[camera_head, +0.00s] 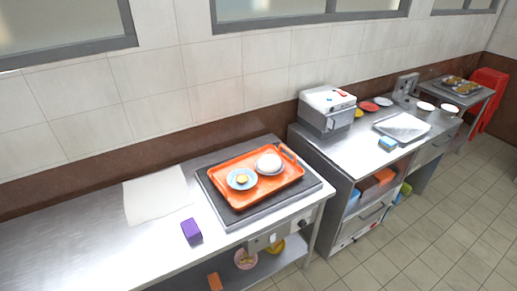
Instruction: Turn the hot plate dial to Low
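The hot plate looks like the flat dark slab (237,218) set in the steel counter, with an orange tray lying on top of it. A small dark round shape (303,223) on the front edge to the right may be the dial. It is too small to read a setting or see Low. Neither of my grippers is in view.
A purple block (191,231) and a pale sheet (155,194) lie to the left. A second counter stands right, with free tiled floor (440,235) in front.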

